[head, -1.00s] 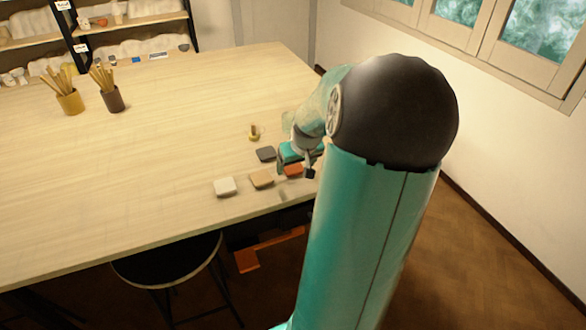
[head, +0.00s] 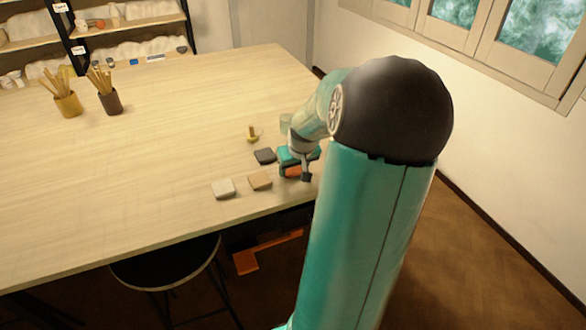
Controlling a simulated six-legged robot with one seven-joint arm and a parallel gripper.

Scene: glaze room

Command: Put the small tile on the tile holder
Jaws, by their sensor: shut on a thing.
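My gripper (head: 292,173) is over the right end of the table, pointing down, with its fingers shut on an orange-red tile (head: 292,171). My gripper partly hides this tile, and I cannot tell whether it touches the table. A tan tile (head: 260,181), a white tile (head: 223,189) and a dark grey tile (head: 265,156) lie flat to the left of my gripper. A small yellowish stand with an upright part (head: 252,135), perhaps the tile holder, stands behind the dark tile, apart from my gripper.
Two brush cups, one yellow (head: 67,105) and one brown (head: 111,102), stand at the far left of the pale wooden table (head: 170,145). A black stool (head: 167,262) is at the front edge. The table's middle is clear. Windows are at the right.

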